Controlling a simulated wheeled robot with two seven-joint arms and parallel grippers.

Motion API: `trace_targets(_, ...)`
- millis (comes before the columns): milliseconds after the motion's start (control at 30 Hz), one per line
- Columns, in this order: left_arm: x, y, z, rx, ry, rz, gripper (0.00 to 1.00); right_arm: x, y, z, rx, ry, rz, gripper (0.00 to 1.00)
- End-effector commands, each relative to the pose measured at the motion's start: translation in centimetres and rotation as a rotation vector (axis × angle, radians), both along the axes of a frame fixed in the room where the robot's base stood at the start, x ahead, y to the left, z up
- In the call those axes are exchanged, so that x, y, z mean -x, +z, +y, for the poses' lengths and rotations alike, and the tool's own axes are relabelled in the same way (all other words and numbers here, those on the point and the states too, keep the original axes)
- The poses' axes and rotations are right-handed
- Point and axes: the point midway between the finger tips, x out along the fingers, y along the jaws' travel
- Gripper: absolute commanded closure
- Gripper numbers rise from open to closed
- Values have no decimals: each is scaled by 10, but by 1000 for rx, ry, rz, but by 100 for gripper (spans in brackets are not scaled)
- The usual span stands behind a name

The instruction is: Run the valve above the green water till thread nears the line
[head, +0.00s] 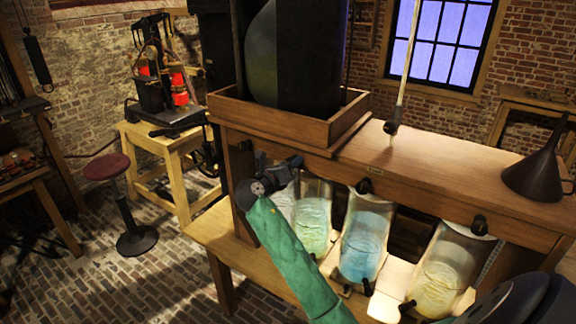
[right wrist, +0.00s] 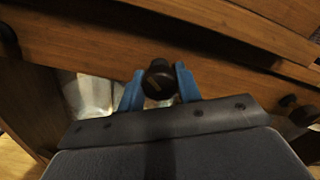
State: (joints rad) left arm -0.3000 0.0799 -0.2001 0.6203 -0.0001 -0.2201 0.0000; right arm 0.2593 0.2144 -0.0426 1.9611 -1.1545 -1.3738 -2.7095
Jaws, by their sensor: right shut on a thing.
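The jar of pale green water (head: 313,226) stands under the bench beam, left of the blue-water jar (head: 365,243). My right gripper (head: 291,164), on the green-sleeved arm, is at the beam above the green jar. In the right wrist view, its blue fingers (right wrist: 160,92) are shut on a dark round valve knob (right wrist: 158,77) with a pale mark on its face. In the head view the gripper largely hides that knob. I cannot make out the thread or the line on the green jar. My left gripper is out of view.
A pale yellow-water jar (head: 437,284) stands to the right, and a clear jar (head: 284,204) shows partly behind my wrist. Other knobs (head: 363,187) stick out along the beam. A dark funnel (head: 538,170) and an upright glass tube (head: 404,60) are above the bench top.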

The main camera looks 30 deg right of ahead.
Motion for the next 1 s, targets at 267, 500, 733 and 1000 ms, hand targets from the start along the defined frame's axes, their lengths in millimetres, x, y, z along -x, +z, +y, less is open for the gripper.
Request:
trace_targets(267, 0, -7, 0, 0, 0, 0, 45, 0, -6, 1, -33, 0, -65, 88)
trace_targets(500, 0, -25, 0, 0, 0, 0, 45, 0, -8, 1, -144, -1, -333, 88)
trace_targets(733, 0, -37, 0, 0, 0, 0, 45, 0, -5, 1, -228, 0, -539, 88)
trace_targets(1000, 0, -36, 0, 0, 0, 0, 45, 0, -2, 0, -237, -1, -563, 88)
